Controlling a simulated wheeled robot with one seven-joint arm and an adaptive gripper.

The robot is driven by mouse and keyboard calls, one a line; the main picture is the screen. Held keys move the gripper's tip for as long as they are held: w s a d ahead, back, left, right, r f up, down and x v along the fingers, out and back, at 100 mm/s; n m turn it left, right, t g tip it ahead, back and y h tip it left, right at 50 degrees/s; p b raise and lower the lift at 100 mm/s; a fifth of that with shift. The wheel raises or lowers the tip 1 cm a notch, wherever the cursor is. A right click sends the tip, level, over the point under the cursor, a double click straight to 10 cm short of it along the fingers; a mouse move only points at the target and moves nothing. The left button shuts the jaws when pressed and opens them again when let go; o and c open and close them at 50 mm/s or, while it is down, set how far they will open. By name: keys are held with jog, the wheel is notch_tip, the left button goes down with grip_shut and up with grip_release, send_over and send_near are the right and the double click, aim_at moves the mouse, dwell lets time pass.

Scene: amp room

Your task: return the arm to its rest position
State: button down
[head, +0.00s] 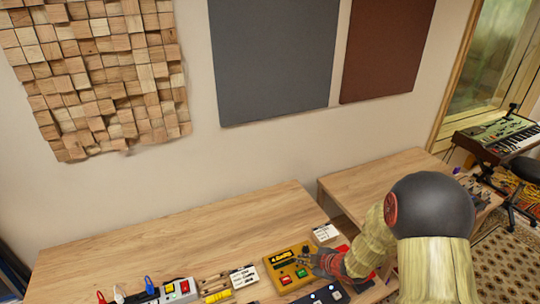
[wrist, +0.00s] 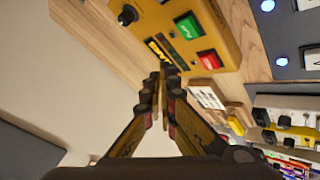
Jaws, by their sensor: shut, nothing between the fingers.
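My gripper (head: 318,261) is over the wooden desk (head: 200,236), beside the yellow box with red and green buttons (head: 287,271). In the wrist view my gripper (wrist: 162,72) has its fingers together with nothing between them. The yellow box (wrist: 215,18) is just past the fingertips there; I cannot tell whether they touch it. My arm comes in from the lower right of the head view and hides part of the desk and what lies behind it.
A second desk (head: 385,172) stands to the right. The desk's back left is clear.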

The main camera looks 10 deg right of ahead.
jog(key=s+d+f+m+g+h, duration=0.1)
jog(key=s+d, duration=0.1)
jog(key=s+d+f+m+g+h, duration=0.1)
jog(key=s+d+f+m, duration=0.1)
jog(key=d, duration=0.1)
jog(key=s+d+f+m+g+h, duration=0.1)
jog(key=s+d+h, duration=0.1)
jog(key=d, duration=0.1)
jog(key=shift+s+d+f+m, duration=0.15)
jog(key=shift+s+m, duration=0.1)
jog(key=shift+m, duration=0.15)
jog(key=s+r+m+g+h+b, duration=0.3)
jog(key=s+r+m, duration=0.6)
jog(key=s+r, duration=0.75)
jog(key=s+a+r+t+y+b, duration=0.1)
jog(key=s+a+r, duration=0.2)
jog(key=r, duration=0.4)
jog(key=s+a+r+m+t+y+b, duration=0.1)
jog(key=s+a+r+t, duration=0.1)
jog(key=r, duration=0.5)
jog(key=s+a, duration=0.1)
jog(key=a, duration=0.1)
jog(key=shift+s+a+r+t, duration=0.25)
jog(key=shift+a+t, duration=0.05)
jog(key=shift+a, duration=0.05)
